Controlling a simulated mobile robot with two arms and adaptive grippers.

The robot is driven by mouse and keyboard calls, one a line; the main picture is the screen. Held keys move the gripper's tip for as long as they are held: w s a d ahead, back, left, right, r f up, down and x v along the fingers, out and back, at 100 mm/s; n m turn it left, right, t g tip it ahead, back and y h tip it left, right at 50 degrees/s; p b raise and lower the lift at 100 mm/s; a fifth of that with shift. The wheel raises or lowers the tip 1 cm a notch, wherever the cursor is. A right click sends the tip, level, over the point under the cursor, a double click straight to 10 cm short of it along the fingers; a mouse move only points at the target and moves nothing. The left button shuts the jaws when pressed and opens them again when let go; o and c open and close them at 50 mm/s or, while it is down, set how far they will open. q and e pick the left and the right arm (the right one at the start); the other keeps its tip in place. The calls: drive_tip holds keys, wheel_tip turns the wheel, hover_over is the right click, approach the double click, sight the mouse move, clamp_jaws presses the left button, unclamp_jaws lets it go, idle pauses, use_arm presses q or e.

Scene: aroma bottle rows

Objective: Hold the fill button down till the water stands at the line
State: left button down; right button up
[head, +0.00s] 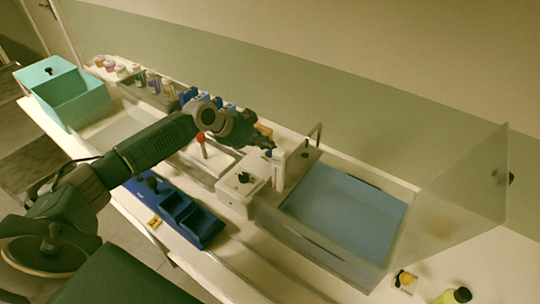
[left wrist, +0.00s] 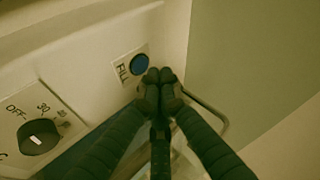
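The blue round fill button (left wrist: 140,64) sits on a white panel beside the word FILL in the left wrist view. My left gripper (left wrist: 160,76) has its fingertips together with nothing seen between them. The tips are just right of and below the button in that view; I cannot tell whether they touch the panel. In the head view the left gripper (head: 269,150) is at the top of the white upright panel (head: 279,171), and the button is hidden. The clear-walled basin (head: 320,248) holds blue water (head: 345,215). I cannot make out the fill line. My right gripper is not in view.
A black dial (left wrist: 39,137) marked OFF and 30 is left of the button. A curved tap (head: 318,132) stands behind the basin, whose clear lid (head: 450,200) is raised at the right. A blue tray (head: 178,212), teal box (head: 70,98) and several bottles stand left.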

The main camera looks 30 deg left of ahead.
sight(268, 154)
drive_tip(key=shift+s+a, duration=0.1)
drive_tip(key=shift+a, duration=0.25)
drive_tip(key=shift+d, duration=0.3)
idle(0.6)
use_arm(q)
drive_tip(key=shift+f+b, duration=0.4)
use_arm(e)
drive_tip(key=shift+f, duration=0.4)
use_arm(q)
drive_tip(key=shift+f+b, duration=0.35)
drive_tip(key=shift+f, duration=0.05)
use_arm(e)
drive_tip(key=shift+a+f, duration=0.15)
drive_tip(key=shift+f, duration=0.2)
use_arm(q)
drive_tip(key=shift+s, duration=0.1)
drive_tip(key=shift+r+p, duration=0.5)
drive_tip(key=shift+r, duration=0.35)
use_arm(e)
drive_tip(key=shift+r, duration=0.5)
use_arm(q)
drive_tip(key=shift+r+p, duration=1.8)
drive_tip(key=shift+r, duration=0.75)
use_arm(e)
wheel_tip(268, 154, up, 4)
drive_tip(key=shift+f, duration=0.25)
